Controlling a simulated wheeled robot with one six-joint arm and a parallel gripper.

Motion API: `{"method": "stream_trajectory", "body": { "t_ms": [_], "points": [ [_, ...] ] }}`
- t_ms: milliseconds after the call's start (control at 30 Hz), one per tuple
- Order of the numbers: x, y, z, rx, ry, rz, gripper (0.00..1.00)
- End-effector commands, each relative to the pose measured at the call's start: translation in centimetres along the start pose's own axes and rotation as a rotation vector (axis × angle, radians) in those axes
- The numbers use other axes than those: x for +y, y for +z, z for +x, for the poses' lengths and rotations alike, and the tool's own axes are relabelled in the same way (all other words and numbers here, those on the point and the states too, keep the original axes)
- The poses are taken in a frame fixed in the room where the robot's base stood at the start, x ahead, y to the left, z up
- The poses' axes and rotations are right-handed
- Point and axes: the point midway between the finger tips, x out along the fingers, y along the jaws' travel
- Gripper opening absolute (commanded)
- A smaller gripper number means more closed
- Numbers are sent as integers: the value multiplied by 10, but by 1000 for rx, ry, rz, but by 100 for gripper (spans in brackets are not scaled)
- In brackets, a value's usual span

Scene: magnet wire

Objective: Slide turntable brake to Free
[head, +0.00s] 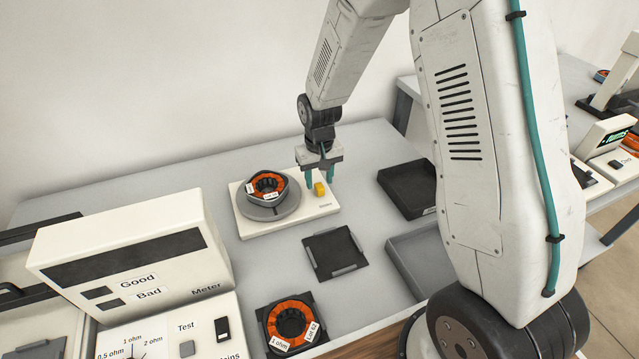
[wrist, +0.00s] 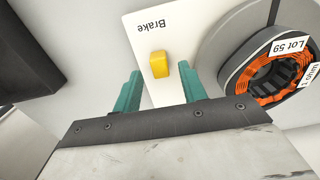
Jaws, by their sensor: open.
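The turntable (head: 272,207) is a grey disc on a white base (head: 262,228) on the grey table. It also shows in the wrist view (wrist: 222,55). An orange-wound coil (head: 266,186) in a dark ring sits on the disc, labelled "Lot 59" in the wrist view (wrist: 268,75). The yellow brake knob (head: 319,189) stands on the base right of the disc; in the wrist view (wrist: 159,64) it is beside the word "Brake". My gripper (head: 320,181) has teal fingers, apart and empty, over the base by the knob. In the wrist view the knob lies between and beyond the fingertips (wrist: 160,82).
A black tray (head: 408,188) stands right of the base. A dark flat plate (head: 336,252) lies in front, with a grey tray (head: 420,262) to its right. Another coil (head: 290,322) sits near the front edge. The meter box (head: 130,250) stands at left.

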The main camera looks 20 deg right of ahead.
Motion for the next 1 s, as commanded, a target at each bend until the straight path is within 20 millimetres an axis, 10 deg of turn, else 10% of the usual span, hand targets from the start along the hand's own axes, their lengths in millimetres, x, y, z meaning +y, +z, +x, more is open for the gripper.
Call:
{"method": "stream_trajectory", "body": {
  "t_ms": [500, 667, 1000],
  "points": [
    [0, 0, 24, 0, 0, 0, 42],
    [0, 0, 24, 0, 0, 0, 0],
    [0, -36, 24, 2, 0, 0, 0]
  ]
}}
